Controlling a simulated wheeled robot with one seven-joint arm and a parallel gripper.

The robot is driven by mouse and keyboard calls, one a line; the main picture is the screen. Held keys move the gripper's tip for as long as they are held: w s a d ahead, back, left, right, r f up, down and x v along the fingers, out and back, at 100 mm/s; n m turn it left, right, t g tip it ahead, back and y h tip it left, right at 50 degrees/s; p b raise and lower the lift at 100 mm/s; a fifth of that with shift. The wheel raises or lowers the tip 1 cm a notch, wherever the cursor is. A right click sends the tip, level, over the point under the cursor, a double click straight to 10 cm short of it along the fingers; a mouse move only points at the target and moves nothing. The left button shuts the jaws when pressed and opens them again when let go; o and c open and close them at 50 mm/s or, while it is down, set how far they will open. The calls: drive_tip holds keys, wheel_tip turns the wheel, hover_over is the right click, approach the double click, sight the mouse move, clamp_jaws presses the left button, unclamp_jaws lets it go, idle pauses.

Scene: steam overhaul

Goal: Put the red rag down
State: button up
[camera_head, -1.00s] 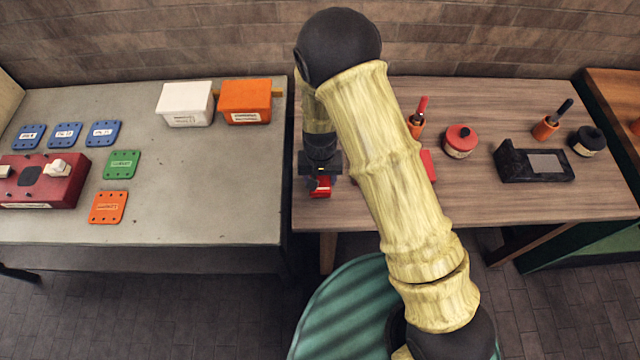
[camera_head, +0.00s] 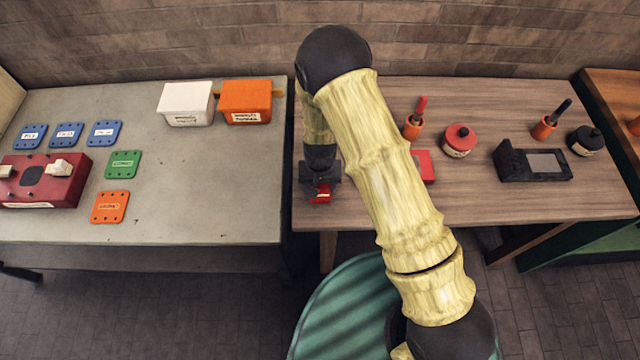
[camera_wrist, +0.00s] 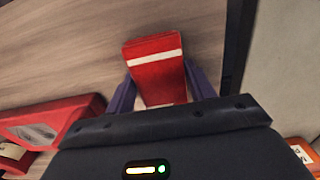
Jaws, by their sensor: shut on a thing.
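The red rag (camera_wrist: 153,70) shows in the wrist view as a folded red block with a white stripe. My gripper (camera_wrist: 160,92) is shut on it, with a purple finger on each side. In the head view, my gripper (camera_head: 320,182) is over the left end of the wooden table (camera_head: 470,205), close to its left edge. The rag (camera_head: 322,195) shows there as a small red patch under the gripper. Whether its underside touches the tabletop cannot be told.
A red item (camera_head: 425,166) lies on the table, partly behind my arm. A red pot (camera_head: 459,141), orange holders (camera_head: 413,128), a black device (camera_head: 533,161) and a dark pot (camera_head: 586,141) stand farther right. The grey bench (camera_head: 200,190) adjoins on the left across a narrow gap.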

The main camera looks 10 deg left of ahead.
sight(320, 186)
drive_tip(key=shift+f, duration=0.2)
drive_tip(key=o, duration=1)
drive_tip(key=shift+o, duration=0.2)
drive_tip(key=shift+r, duration=0.1)
wheel_tip(320, 186, up, 12)
drive_tip(key=b, duration=0.2)
drive_tip(key=shift+r, duration=0.1)
